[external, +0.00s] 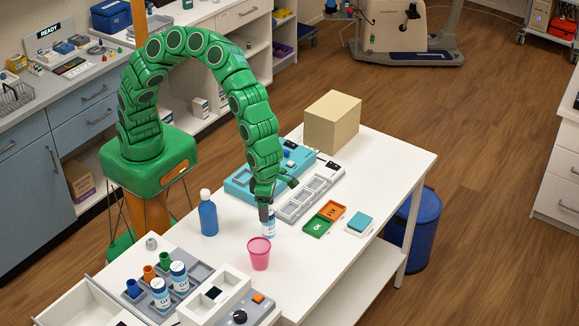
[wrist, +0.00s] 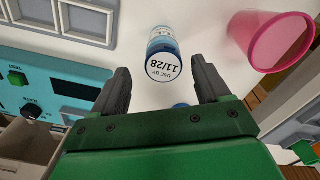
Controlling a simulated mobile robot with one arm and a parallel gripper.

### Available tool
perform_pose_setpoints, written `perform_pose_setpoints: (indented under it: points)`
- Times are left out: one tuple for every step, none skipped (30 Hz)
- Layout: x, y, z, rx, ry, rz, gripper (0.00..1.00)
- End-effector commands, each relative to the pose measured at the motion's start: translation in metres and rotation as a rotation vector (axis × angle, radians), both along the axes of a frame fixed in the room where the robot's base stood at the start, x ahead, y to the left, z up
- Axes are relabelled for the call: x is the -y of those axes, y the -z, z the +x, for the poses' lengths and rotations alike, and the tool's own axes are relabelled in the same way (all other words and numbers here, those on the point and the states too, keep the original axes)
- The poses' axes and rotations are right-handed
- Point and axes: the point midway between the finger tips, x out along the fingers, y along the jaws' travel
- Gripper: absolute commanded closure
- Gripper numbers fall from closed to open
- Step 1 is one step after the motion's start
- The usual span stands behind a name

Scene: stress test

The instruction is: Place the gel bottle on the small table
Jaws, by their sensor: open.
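A white bottle with a blue band (external: 268,228) stands on the white table (external: 345,255), partly hidden by my gripper (external: 267,207). In the wrist view, this bottle (wrist: 163,50) shows a round white end marked "USE BY 11/28" and lies ahead between my spread fingers. My gripper (wrist: 160,68) is open, and neither finger visibly touches the bottle. Two similar white and blue labelled bottles (external: 160,293) stand in the grey tray at the front left. I cannot tell for sure which one is the gel bottle, or which surface is the small table.
A pink cup (external: 259,254) stands close to the bottle. A blue bottle with a white cap (external: 208,214) is to the left. A teal device (external: 243,183), green and orange trays (external: 318,225) and a cardboard box (external: 332,122) are behind. The table's right end is clear.

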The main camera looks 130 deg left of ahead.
Motion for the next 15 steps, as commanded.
perform_pose_setpoints:
  points:
    - [0.0, 0.006, -0.001, -0.004, 0.0, 0.001, 0.24]
    - [0.0, 0.009, -0.001, -0.004, 0.0, 0.002, 0.24]
    - [0.0, 0.013, -0.001, -0.004, 0.0, 0.002, 0.24]
    - [0.0, 0.016, -0.001, -0.004, 0.0, 0.002, 0.24]
    - [0.0, 0.017, 0.0, -0.004, 0.0, 0.003, 0.24]
    - [0.0, 0.019, 0.0, -0.002, 0.0, 0.002, 0.24]
    - [0.0, 0.02, 0.0, -0.002, -0.001, 0.002, 0.24]
    - [0.0, 0.021, 0.001, -0.002, -0.001, 0.002, 0.24]
    - [0.001, 0.023, 0.001, -0.001, -0.001, 0.002, 0.24]
    - [0.001, 0.025, 0.001, -0.001, -0.001, 0.002, 0.24]
    - [0.001, 0.027, 0.002, -0.001, -0.001, 0.002, 0.24]
    - [0.001, 0.031, 0.002, -0.001, -0.001, 0.002, 0.24]
    - [0.002, 0.034, 0.003, -0.001, -0.001, 0.002, 0.24]
    - [0.002, 0.037, 0.003, -0.001, -0.001, 0.002, 0.24]
    - [0.003, 0.041, 0.004, -0.001, -0.001, 0.002, 0.24]
